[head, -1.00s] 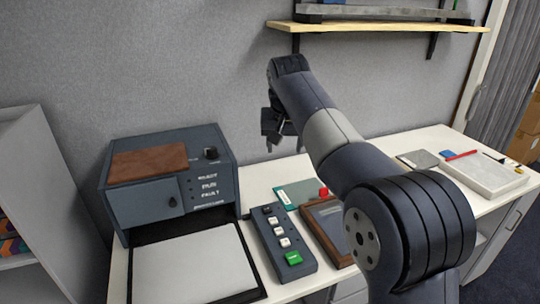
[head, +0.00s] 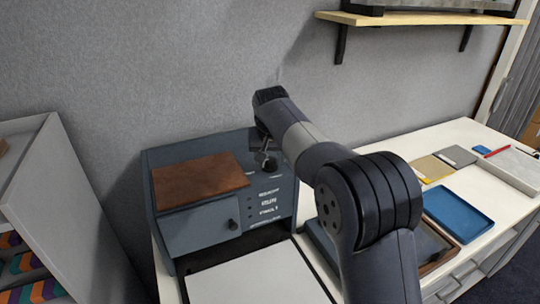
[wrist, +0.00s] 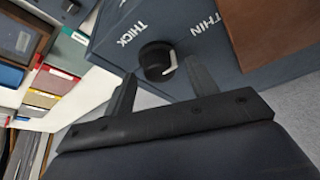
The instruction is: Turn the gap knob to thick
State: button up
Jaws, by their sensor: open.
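The gap knob (wrist: 154,58) is black and round with a white pointer mark on its right side, toward the THIN label (wrist: 207,24). The THICK label (wrist: 130,33) lies to its upper left. The knob sits on a blue-grey machine (head: 202,236). My gripper (wrist: 161,67) is open, with one finger on each side of the knob; whether either finger touches it I cannot tell. In the head view my gripper (head: 265,160) is at the machine's upper right corner, largely covering the knob.
A brown leather-like pad (head: 203,181) lies on the machine's top. A pale plate (head: 258,278) lies in front. To the right on the white table (head: 465,137) are a blue tray (head: 458,213) and several flat items. The grey wall is close behind.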

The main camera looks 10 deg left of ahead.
jog(key=shift+f, duration=0.15)
jog(key=c, duration=1)
jog(key=shift+o, duration=0.2)
